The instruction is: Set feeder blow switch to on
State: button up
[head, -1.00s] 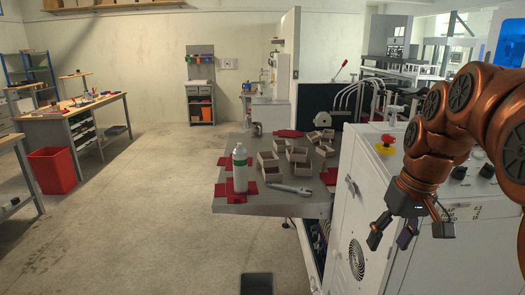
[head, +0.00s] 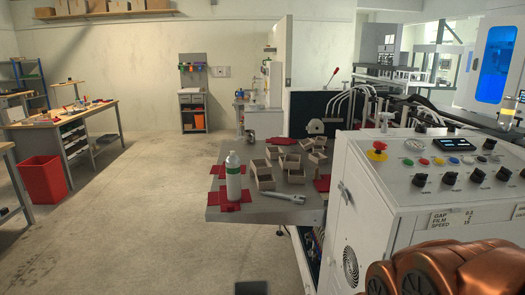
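The machine's sloped white control panel (head: 455,165) is at the right in the head view. It carries a row of black rotary knobs (head: 449,178), several coloured buttons (head: 439,160), a small dark display (head: 453,144) and a red emergency stop on a yellow base (head: 377,150). Which control is the feeder blow switch cannot be told, as the labels are too small to read. My copper arm shows only at the lower right edge, below the panel. My gripper is out of the picture.
A grey table (head: 222,214) left of the machine holds a white bottle (head: 233,178), a wrench (head: 285,194), several small cardboard boxes (head: 264,178) and red pieces. A lidded grey bin stands low at the front.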

aim_at(478, 176)
jog(key=k, duration=0.5)
jog(key=z, duration=0.8)
jog(key=i, duration=0.35)
jog(key=z, duration=0.25)
